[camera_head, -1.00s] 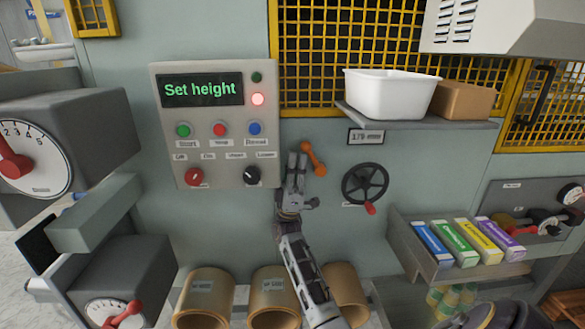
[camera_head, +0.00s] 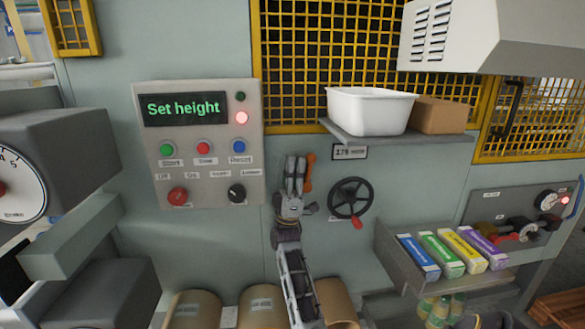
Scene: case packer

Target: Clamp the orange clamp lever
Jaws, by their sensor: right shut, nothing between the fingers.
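The orange clamp lever (camera_head: 309,172) stands nearly upright on the grey machine wall, between the control panel and the black handwheel. My right gripper (camera_head: 297,161) is just left of the lever, pointing up, with its fingers shut and empty. It overlaps or lies close against the lever's left side; whether they touch I cannot tell. The lever's lower part is partly hidden behind my gripper. My left gripper is not in view.
The control panel (camera_head: 199,150) reads "Set height" with a red lamp lit. The black handwheel (camera_head: 350,199) with a red knob is right of the lever. Above are a shelf (camera_head: 397,139), a white tub (camera_head: 370,112) and a brown box (camera_head: 437,115). Colored cartons (camera_head: 441,253) lie at lower right.

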